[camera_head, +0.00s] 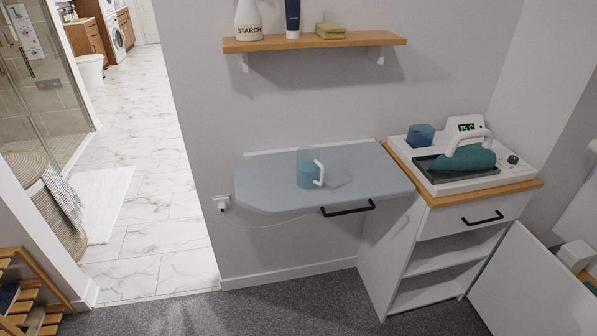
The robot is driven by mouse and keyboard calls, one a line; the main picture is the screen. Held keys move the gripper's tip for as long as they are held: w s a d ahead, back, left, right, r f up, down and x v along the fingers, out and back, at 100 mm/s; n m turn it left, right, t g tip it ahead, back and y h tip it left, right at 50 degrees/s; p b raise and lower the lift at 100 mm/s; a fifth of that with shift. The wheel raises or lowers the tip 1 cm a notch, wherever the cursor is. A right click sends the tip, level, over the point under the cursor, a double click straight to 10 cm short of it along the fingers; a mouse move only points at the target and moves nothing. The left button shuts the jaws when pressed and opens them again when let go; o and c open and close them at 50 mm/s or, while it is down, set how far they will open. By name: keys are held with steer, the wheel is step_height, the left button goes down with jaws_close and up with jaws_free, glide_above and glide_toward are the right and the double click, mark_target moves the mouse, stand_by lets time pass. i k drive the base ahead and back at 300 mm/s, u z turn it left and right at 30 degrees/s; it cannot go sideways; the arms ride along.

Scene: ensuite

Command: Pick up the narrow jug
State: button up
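A narrow jug (306,171) with a translucent blue body and a white handle stands upright on the fold-down blue-grey ironing board (265,187). Its handle points to the right. It stands near the middle of the board, with clear space around it. The jug's lower part looks more solid blue than its upper part; I cannot tell whether that is liquid. My gripper does not show in this view.
A white cabinet (405,255) to the right bears a teal iron (465,159) on its station and a small blue container (420,137). Carpet in front looks clear.

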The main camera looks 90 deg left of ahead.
mark_target(308, 163)
steer(key=u, duration=0.05)
steer(key=k, duration=1.45)
steer(key=u, duration=2.7)
steer(key=i, duration=0.55)
steer(key=u, duration=0.05)
